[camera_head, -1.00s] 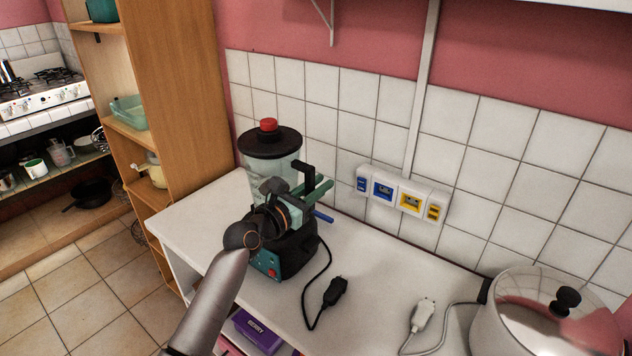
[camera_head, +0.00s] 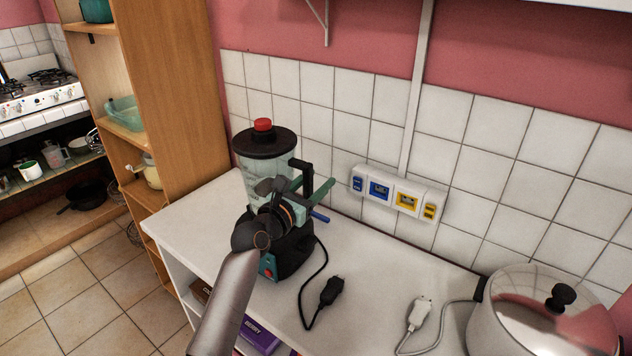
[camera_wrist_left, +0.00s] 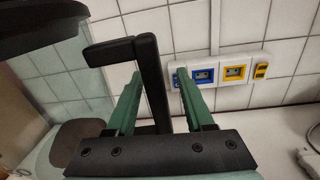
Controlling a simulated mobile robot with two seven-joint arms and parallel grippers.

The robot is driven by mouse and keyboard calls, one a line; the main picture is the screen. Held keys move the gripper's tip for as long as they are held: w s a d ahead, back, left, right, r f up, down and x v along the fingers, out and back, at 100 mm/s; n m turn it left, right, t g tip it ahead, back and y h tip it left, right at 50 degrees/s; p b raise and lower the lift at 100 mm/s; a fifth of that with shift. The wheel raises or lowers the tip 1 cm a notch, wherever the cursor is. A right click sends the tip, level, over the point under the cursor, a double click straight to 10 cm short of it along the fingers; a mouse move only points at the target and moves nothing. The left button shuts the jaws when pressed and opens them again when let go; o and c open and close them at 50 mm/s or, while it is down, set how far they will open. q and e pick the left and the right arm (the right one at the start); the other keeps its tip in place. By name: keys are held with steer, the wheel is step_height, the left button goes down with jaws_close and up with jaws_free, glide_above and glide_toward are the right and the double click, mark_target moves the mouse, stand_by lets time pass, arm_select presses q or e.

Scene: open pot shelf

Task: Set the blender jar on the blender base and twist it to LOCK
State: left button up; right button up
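The blender jar (camera_head: 253,178) is clear, with a black lid, a red knob and a black handle. It stands upright over the dark blender base (camera_head: 294,256), which has a teal front with a red button. My arm hides the joint between them, so I cannot tell if the jar is locked. My left gripper (camera_head: 315,184) is at the jar's handle side. In the left wrist view its green fingers are spread on either side of the black handle (camera_wrist_left: 153,85), with a narrow gap visible on the right. My right gripper is not in view.
A black plug (camera_head: 333,290) and a white plug (camera_head: 421,314) lie on the white counter (camera_head: 375,270). A steel pot (camera_head: 535,318) stands at the right. A socket strip (camera_head: 398,195) is on the tiled wall.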

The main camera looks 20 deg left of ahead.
arm_select(q)
steer(key=v, duration=1.2)
steer(key=s+d+f+m+g+y, duration=0.1)
steer(key=s+d+f+m+g, duration=0.2)
steer(key=s+f+m+g, duration=0.9)
steer(key=s+a+f+m+g+y, duration=0.15)
steer(key=s+f+m, duration=0.35)
steer(key=s+m, duration=0.5)
steer(key=s+a+f+m+g+y, duration=0.1)
steer(key=s+a+f+m+y, duration=0.1)
steer(key=s+f+m, duration=0.75)
steer(key=w+d+f+m+t+h, duration=0.2)
steer(key=w+d+f+t, duration=0.2)
steer(key=w+f+t, duration=0.1)
steer(key=shift+w+d+f+t+b, duration=0.4)
steer(key=shift+f+t, duration=0.25)
steer(key=shift+f, duration=0.55)
